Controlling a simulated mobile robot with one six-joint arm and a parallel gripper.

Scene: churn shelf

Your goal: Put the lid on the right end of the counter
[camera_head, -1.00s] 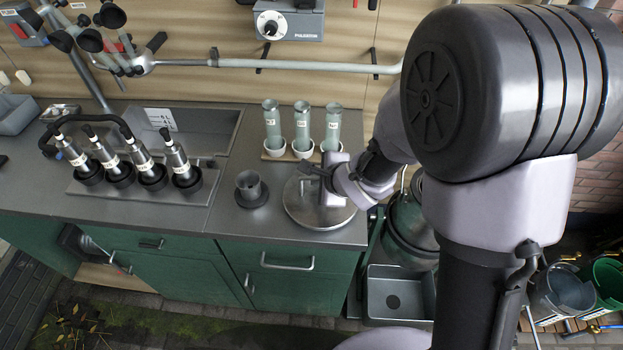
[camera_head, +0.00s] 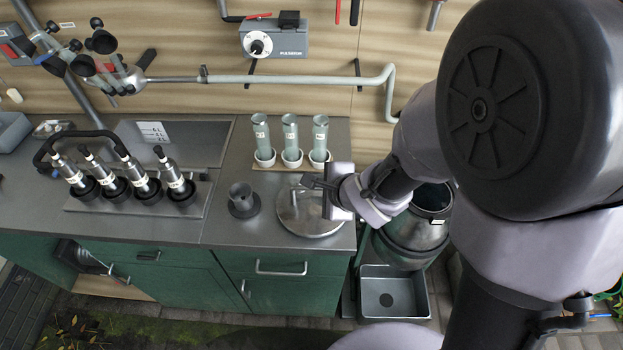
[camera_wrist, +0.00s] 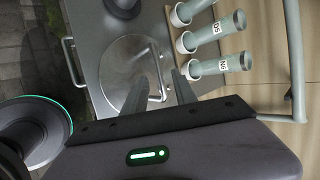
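The lid (camera_head: 300,224) is a round grey metal disc with a bar handle. It lies flat on the right end of the counter (camera_head: 225,232), close to its right edge. My gripper (camera_head: 312,183) is over the lid's back right part in the head view. In the wrist view my gripper (camera_wrist: 161,76) has its two fingers apart with nothing held between them. The lid (camera_wrist: 122,62) lies beyond the fingertips there, its handle close to them. The gripper body hides part of the lid's right side in the head view.
A dark cup (camera_head: 242,199) stands left of the lid. Several pale tubes (camera_head: 290,140) stand in white holders behind it. A metal churn (camera_head: 412,235) and a grey basin (camera_head: 392,295) are beyond the counter's right edge. A pipe (camera_head: 290,79) crosses the wall.

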